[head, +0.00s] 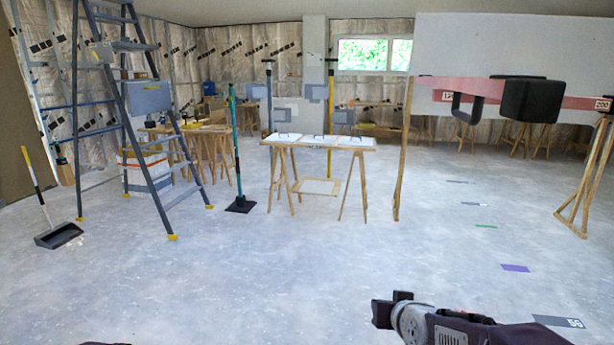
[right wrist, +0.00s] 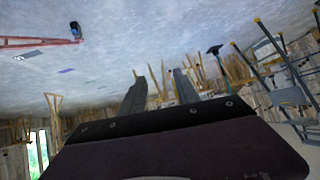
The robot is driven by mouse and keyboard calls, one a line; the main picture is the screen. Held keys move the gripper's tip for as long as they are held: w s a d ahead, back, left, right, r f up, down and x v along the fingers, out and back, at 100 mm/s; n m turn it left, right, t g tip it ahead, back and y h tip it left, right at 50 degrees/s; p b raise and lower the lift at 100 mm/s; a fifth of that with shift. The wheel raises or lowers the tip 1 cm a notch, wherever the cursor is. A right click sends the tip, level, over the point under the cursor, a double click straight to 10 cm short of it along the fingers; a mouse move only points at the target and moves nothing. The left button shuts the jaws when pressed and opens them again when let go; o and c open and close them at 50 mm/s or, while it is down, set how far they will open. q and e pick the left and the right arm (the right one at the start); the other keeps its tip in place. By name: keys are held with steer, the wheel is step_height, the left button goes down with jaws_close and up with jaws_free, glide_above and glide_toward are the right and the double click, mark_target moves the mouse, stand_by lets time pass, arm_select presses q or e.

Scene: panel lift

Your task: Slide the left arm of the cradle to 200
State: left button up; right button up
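The red cradle arm (head: 478,84) runs across the upper right of the head view, with a "120" label (head: 447,96) near its left end and a "200" label (head: 602,105) at its right end. A black block (head: 530,100) and a black loop handle (head: 465,107) are on it; the block sits between the labels. The red arm also shows at the upper left of the right wrist view (right wrist: 30,42). My right gripper (head: 388,306) is low in the head view, well below the cradle arm. Its fingers (right wrist: 160,76) are apart and empty. My left gripper is out of view.
A pale panel (head: 480,50) is behind the cradle arm. A wooden trestle (head: 585,185) stands at the right, a white-topped table (head: 318,142) in the middle, a stepladder (head: 150,120) and dustpan (head: 58,235) at the left. The near floor is mostly clear.

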steer(key=s+a+f+n+g, duration=0.1)
steer(key=s+f+g, duration=0.5)
steer(key=s, duration=0.4)
steer(key=s+f+g, duration=0.3)
steer(key=s+f, duration=0.6)
steer(key=s, duration=0.1)
step_height(320, 180, up, 22)
steer(key=p, duration=2.2)
steer(key=shift+s+r, duration=0.25)
steer(key=shift+d, duration=0.1)
